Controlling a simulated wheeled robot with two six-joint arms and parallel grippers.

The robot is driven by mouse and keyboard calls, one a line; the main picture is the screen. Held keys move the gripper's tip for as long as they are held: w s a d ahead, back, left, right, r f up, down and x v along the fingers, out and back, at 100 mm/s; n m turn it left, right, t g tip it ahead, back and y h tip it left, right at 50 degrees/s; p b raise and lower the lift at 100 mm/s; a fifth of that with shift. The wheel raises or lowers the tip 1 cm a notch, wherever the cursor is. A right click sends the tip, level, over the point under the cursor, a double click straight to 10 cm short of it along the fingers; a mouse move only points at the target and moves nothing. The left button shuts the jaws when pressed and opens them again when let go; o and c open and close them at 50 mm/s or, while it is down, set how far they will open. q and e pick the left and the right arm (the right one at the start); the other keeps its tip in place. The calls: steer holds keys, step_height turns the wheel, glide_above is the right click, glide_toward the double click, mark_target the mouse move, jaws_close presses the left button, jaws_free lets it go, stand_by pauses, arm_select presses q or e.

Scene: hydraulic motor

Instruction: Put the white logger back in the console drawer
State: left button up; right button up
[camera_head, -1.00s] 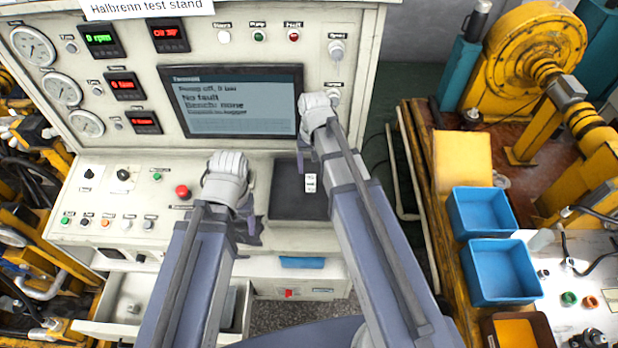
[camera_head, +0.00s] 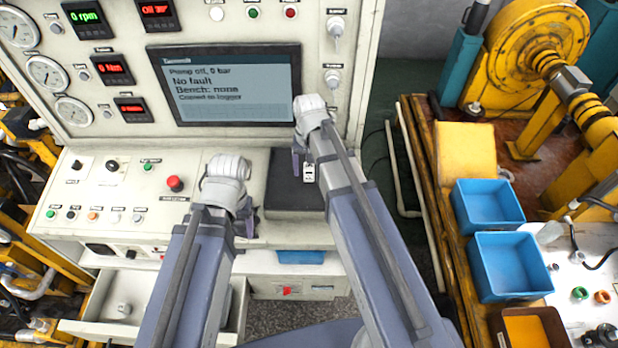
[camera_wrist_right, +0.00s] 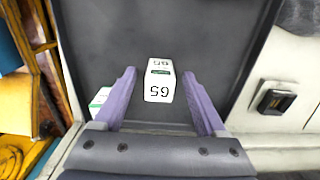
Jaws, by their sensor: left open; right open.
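The white logger (camera_head: 309,173) sits on the dark pad on the console's right side, partly hidden by my right arm. In the right wrist view the white block marked "65" (camera_wrist_right: 159,82) stands between the two open purple fingers of my right gripper (camera_wrist_right: 158,74), with a gap on each side. A second white block with a green band (camera_wrist_right: 98,101) is partly behind the left-hand finger. My right gripper also shows in the head view (camera_head: 302,165). My left gripper (camera_head: 247,220) is over the console's front edge, its fingers mostly hidden. The console drawer (camera_head: 85,328) is open at lower left.
A small pale item (camera_head: 123,309) lies in the drawer. The dark pad (camera_head: 283,198) has a raised rim. A red button (camera_head: 175,183) sits left of the arms. A blue item (camera_head: 300,257) is below the pad. Two blue bins (camera_head: 510,266) stand on the right-hand bench.

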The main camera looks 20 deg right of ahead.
steer(key=shift+f, duration=0.65)
steer(key=shift+r, duration=0.1)
jaws_close()
